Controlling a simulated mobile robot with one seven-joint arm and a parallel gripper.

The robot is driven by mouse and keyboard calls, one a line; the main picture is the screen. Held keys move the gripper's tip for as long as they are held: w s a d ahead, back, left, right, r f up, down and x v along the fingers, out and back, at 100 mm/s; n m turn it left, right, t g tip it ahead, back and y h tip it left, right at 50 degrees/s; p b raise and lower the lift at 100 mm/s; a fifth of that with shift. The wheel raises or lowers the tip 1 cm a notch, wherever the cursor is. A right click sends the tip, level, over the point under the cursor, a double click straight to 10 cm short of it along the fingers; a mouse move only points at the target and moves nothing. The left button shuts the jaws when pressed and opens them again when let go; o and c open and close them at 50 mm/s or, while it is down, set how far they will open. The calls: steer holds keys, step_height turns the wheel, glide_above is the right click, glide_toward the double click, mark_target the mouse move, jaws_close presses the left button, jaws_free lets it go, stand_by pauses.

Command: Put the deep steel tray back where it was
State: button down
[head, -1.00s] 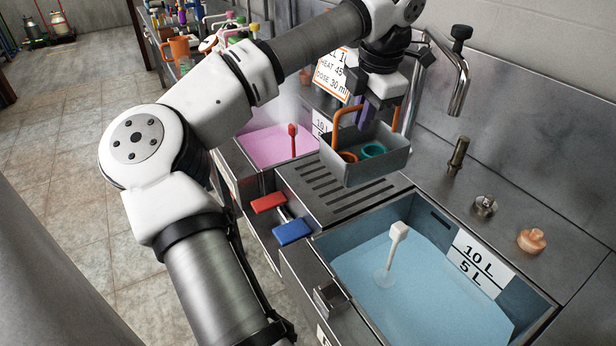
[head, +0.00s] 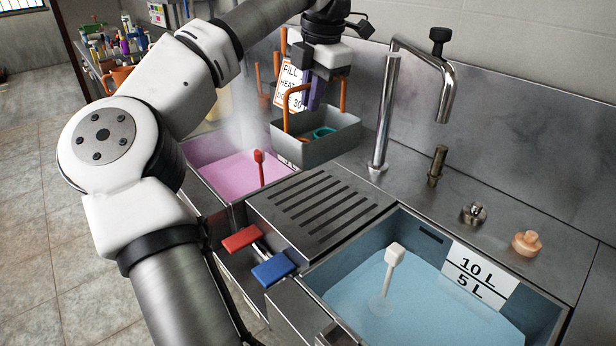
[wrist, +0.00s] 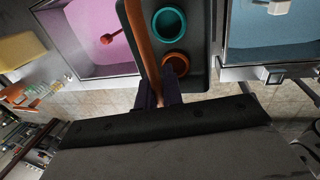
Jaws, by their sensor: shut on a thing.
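The deep steel tray (head: 335,146) is a grey open box with an upright orange handle (head: 286,105). It hangs in the air above the back of the slotted drainboard (head: 325,205), beside the pink basin. A teal ring-shaped piece (head: 324,132) and an orange one (wrist: 175,62) lie inside it. My gripper (head: 313,98) is above the tray, its purple fingers shut on the handle. In the wrist view, the fingers (wrist: 158,97) meet the handle and the tray (wrist: 199,62) shows in part. The spot under the tray is partly hidden.
The steaming pink basin (head: 225,168) is at left, the blue basin (head: 350,268) at right. A tall tap (head: 386,110) stands close right of the tray. Red (head: 242,238) and blue (head: 272,269) levers stick out in front. A cluttered bench (head: 110,60) is behind at left.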

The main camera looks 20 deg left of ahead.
steer(key=s+d+x, duration=0.1)
steer(key=x, duration=0.6)
steer(key=d+x, duration=0.1)
steer(key=x, duration=0.6)
steer(key=shift+s+d+f+p, duration=0.2)
steer(key=shift+s+f+p, duration=0.15)
steer(key=shift+f, duration=0.35)
steer(key=shift+f, duration=0.2)
steer(key=c, duration=1.5)
jaws_free()
steer(key=shift+c, duration=0.2)
steer(key=v, duration=1.2)
steer(key=shift+r+b, duration=0.25)
steer(key=shift+b, duration=0.15)
steer(key=shift+f, duration=0.1)
